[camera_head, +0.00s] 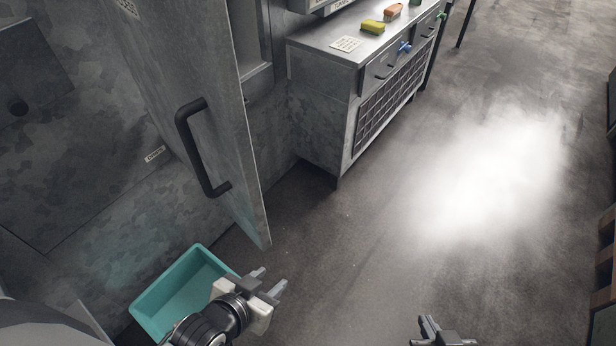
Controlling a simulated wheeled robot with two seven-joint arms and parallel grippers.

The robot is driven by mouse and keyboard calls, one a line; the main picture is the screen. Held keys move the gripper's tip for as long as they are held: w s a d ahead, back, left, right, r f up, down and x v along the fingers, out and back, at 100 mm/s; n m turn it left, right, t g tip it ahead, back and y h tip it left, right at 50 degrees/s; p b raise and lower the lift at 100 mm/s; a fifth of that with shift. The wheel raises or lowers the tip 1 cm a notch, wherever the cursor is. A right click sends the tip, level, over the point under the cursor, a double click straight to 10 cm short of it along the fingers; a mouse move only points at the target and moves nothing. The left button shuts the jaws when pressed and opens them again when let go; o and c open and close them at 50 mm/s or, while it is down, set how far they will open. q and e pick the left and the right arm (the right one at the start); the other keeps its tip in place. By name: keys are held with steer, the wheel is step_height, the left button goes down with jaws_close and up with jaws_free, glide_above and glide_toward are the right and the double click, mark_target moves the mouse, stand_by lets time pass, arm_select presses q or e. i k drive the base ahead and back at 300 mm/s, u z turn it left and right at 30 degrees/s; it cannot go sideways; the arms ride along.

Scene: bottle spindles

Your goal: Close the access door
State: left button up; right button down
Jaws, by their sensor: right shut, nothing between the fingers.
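The access door (168,75) is a grey metal panel with a black bar handle (197,147). It stands open, swung out from the grey cabinet, whose opening (252,40) shows at its right. My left gripper (270,278) is below the door's lower corner, apart from the door and handle. Its two fingers are spread with nothing between them. My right gripper (428,324) is at the bottom edge, right of the left one, over bare floor. It is shut and empty, and far from the door.
A teal bin (165,290) sits on the floor beside my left gripper, below the door. A grey metal cabinet (322,120) with sponges on top (372,27) stands behind the door. Open floor (370,240) lies to the right.

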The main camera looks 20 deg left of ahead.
mark_target(180, 56)
steer(key=z, duration=0.15)
steer(key=k, duration=0.85)
steer(key=u, duration=1.2)
steer(key=i, duration=0.55)
